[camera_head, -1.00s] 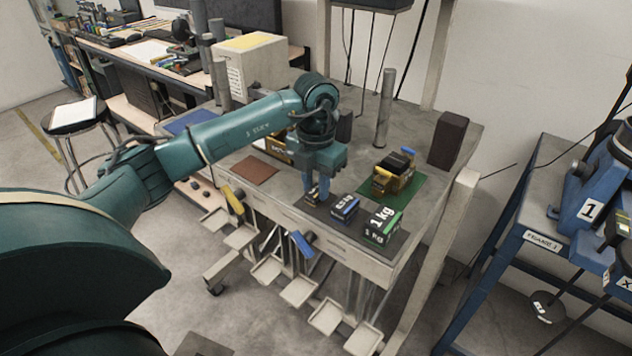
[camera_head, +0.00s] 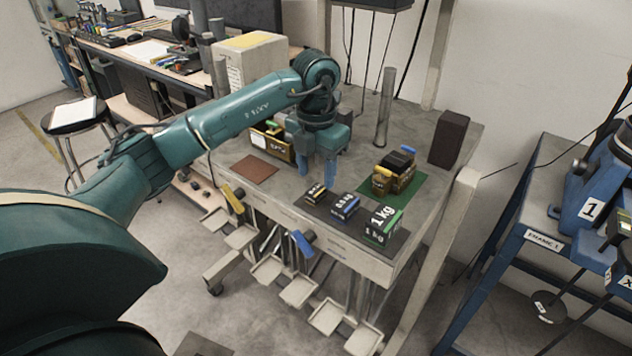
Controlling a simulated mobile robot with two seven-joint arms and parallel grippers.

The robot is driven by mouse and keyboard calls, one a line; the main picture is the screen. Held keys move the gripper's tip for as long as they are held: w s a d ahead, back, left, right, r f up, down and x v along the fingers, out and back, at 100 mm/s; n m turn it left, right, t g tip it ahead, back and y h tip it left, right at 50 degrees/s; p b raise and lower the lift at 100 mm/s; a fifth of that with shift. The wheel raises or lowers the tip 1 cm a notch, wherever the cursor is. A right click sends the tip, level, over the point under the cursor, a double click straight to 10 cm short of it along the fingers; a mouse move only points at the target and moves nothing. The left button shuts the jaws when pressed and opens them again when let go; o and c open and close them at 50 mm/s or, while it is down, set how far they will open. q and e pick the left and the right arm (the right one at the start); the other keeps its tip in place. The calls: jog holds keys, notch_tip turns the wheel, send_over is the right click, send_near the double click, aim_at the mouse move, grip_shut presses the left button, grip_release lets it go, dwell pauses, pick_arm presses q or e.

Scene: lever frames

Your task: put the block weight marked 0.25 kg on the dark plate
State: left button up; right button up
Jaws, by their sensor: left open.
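The dark plate (camera_head: 343,222) lies near the front edge of the table. Three block weights stand on it in a row. The smallest block (camera_head: 316,193), dark with yellowish marking, is at the left end; its label is too small to read. My right gripper is not in view.
A metal post (camera_head: 385,108) and a dark block (camera_head: 449,139) stand behind. Several pale trays hang below the front edge.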

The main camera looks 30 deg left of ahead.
aim_at(316, 189)
pick_arm(q)
notch_tip(316, 189, up, 9)
jog(key=shift+f, duration=0.15)
dwell(0.6)
